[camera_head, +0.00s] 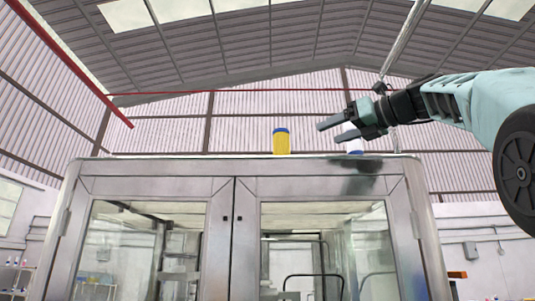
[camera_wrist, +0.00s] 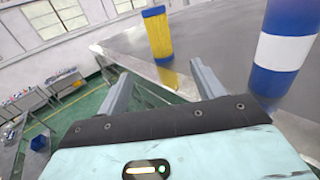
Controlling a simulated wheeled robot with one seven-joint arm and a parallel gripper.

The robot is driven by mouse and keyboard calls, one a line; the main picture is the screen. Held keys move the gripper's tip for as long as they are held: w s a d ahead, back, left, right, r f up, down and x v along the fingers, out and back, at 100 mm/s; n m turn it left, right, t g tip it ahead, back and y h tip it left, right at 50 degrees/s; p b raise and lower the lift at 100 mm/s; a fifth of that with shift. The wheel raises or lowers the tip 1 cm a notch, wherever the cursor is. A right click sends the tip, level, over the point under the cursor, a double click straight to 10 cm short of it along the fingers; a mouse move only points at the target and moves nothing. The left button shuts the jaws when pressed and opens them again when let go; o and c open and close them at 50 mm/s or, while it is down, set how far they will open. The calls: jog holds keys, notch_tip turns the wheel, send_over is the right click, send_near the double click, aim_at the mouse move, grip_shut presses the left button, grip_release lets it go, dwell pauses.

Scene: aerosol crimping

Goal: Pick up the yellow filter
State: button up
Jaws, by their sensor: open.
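The yellow filter (camera_head: 281,143) is a yellow cylinder with a blue top. It stands upright on top of the metal cabinet, near its front edge. It also shows in the wrist view (camera_wrist: 158,36), beyond my fingers, with its reflection on the metal top. My gripper (camera_head: 331,131) is to the right of the yellow filter in the head view, a little above the cabinet top, open and empty. In the wrist view my gripper (camera_wrist: 158,85) has its two fingers apart, and the filter stands ahead of them, not between them.
A white and blue cylinder (camera_head: 354,143) stands on the cabinet top, partly behind my gripper; in the wrist view this cylinder (camera_wrist: 284,48) is close at the right. The cabinet (camera_head: 150,186) has glass doors. Its top (camera_wrist: 215,45) is clear around the filter.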

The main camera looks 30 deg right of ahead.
aim_at(288, 148)
jog(key=p+x, duration=0.6)
jog(key=x, duration=1)
jog(key=shift+w+a+r+p, duration=0.1)
jog(key=shift+w+r+p, duration=0.1)
jog(key=shift+p, duration=0.1)
jog(key=shift+w+a+f, duration=0.1)
jog(key=shift+w, duration=0.3)
jog(key=c, duration=1.1)
